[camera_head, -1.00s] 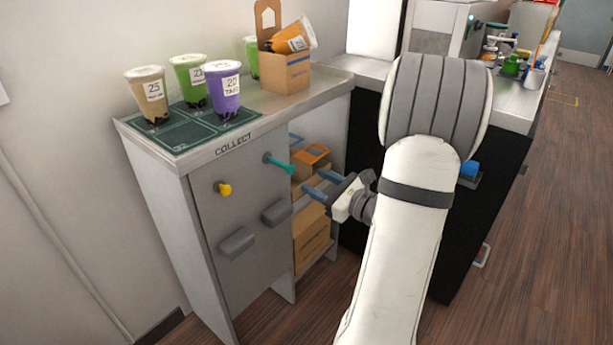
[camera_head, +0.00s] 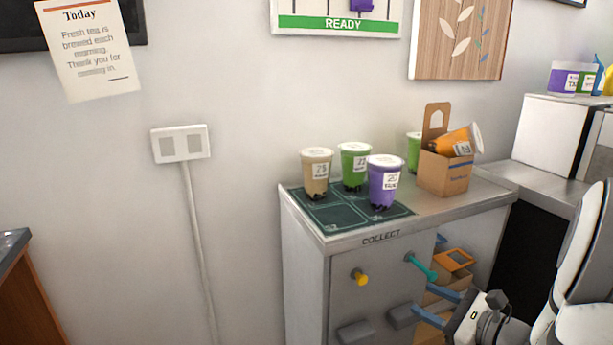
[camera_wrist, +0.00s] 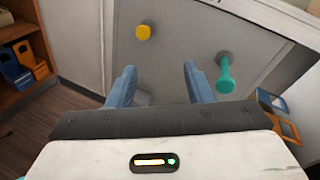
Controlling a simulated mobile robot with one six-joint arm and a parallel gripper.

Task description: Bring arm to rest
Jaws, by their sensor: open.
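My gripper (camera_head: 437,304) is open and empty, low in front of the grey cabinet (camera_head: 345,290) at the lower right of the head view. In the wrist view its two blue fingers (camera_wrist: 158,85) stand apart, pointing at the cabinet front. A yellow knob (camera_head: 359,277) and a teal peg (camera_head: 421,267) stick out of that front. They also show in the wrist view, the yellow knob (camera_wrist: 144,32) above the left finger and the teal peg (camera_wrist: 224,75) right of the right finger. My arm shows partly at the right edge of the head view.
On the counter, a green mat (camera_head: 335,214) holds a brown cup (camera_head: 317,174), a green cup (camera_head: 354,166) and a purple cup (camera_head: 385,182). A cardboard carrier (camera_head: 445,176) with a tilted orange cup (camera_head: 456,142) stands behind right. Cartons (camera_head: 455,262) sit on the shelf below.

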